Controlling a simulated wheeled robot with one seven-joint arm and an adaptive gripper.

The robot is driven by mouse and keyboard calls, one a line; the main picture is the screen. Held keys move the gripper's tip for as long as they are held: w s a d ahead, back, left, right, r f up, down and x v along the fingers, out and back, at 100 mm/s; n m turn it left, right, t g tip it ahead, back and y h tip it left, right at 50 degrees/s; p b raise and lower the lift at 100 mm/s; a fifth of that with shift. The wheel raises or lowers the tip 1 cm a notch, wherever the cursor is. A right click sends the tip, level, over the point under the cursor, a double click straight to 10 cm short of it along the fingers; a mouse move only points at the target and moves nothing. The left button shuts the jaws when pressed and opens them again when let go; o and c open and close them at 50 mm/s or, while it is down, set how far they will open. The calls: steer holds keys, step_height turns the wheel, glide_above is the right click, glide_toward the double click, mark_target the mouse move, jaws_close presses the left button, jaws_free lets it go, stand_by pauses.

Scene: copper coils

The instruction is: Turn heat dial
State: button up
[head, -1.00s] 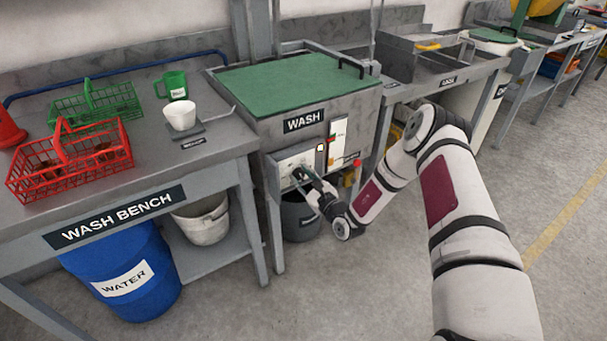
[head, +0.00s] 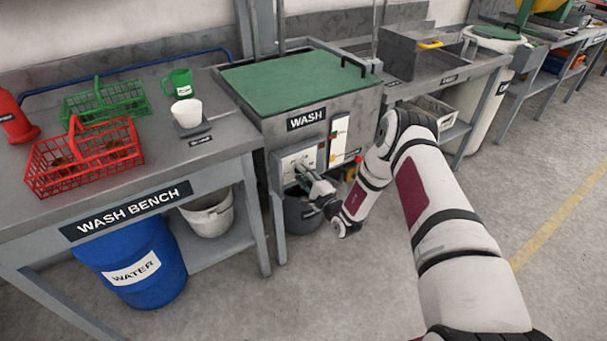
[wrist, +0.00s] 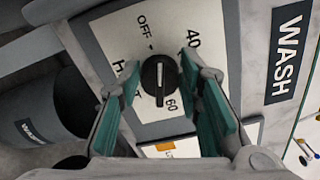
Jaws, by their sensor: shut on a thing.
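The heat dial (wrist: 159,82) is a round black knob with a white pointer line, on a white plate (wrist: 120,30) marked OFF, 40 and 60. In the wrist view the pointer line runs downward, with 60 just to its right. My gripper (wrist: 159,74) has its green-padded fingers on both sides of the dial and is shut on it. In the head view my gripper (head: 306,170) reaches the control panel (head: 289,162) on the front of the wash tank (head: 360,110); it largely hides the dial there.
The wash bench (head: 225,145) stands left of the tank, with red (head: 100,160) and green baskets (head: 110,98) on it. A dark bucket (head: 300,212) sits below the panel, close under my gripper. The floor at right (head: 540,220) is clear.

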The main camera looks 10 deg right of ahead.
steer(key=shift+f+n+p, duration=0.2)
steer(key=shift+n+p, duration=0.1)
steer(key=shift+n, duration=1.4)
steer(key=o, duration=1)
steer(key=shift+o, duration=0.2)
steer(key=v, duration=1.2)
